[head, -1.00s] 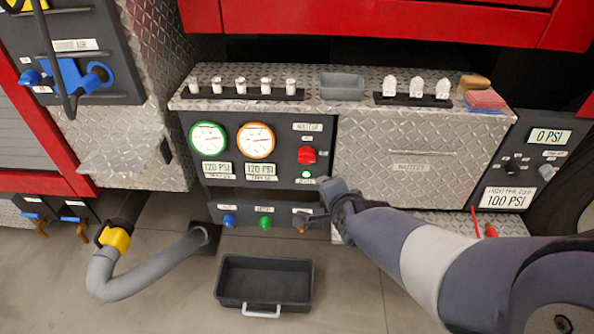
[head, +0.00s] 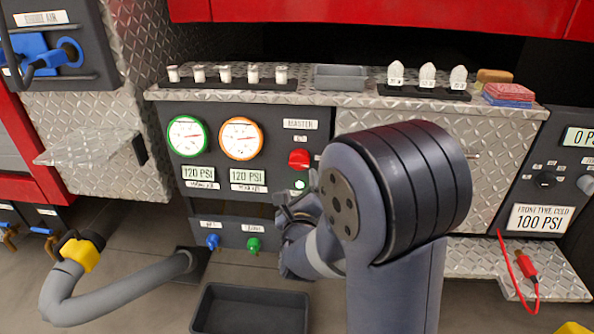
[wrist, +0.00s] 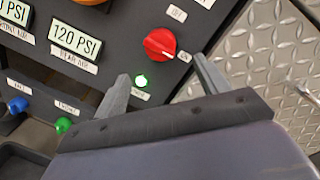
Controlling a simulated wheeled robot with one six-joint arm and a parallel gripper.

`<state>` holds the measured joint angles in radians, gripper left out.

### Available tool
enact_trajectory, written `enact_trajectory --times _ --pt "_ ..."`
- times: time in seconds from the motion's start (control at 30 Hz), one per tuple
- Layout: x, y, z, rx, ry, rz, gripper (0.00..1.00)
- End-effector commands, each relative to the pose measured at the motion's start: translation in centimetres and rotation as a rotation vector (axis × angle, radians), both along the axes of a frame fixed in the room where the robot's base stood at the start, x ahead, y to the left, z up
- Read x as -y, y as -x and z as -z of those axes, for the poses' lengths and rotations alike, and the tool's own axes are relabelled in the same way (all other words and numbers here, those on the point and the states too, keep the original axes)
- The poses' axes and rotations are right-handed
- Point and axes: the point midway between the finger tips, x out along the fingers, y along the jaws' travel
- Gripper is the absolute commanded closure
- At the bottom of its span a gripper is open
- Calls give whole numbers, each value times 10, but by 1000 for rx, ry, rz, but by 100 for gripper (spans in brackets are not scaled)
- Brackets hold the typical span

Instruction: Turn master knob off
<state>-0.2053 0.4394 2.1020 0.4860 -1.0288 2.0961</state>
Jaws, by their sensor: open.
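The red master knob (head: 299,159) is on the dark gauge panel (head: 222,205), under a "MASTER" label, with a lit green light (head: 299,184) below it. In the wrist view the red knob (wrist: 160,44) has a white pointer mark aimed toward the "ON" label (wrist: 185,57), with an "OFF" label (wrist: 177,13) above. My gripper (wrist: 165,75) is open, its two fingers apart below the knob, one on each side of the green light and knob area. It does not touch the knob as far as I can tell. In the head view my gripper (head: 297,200) is partly hidden by my arm.
Two gauges (head: 187,136) are left of the knob. Blue (head: 213,241) and green (head: 253,244) small knobs sit lower. A shelf (head: 330,98) with a grey tray juts above. A black bin (head: 250,310) and grey hose (head: 125,285) are on the floor.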

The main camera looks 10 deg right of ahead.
Motion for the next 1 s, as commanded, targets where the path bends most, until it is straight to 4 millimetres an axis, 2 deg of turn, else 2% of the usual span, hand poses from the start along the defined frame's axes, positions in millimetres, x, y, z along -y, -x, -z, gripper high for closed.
enact_trajectory --times 0.3,0.5,0.7,1.0 --pt "12 -54 0 0 2 1 30" --pt "18 -83 0 -1 2 1 30" --pt "20 -96 -1 -1 3 -1 30" --pt "21 -98 -1 -2 4 -1 30"
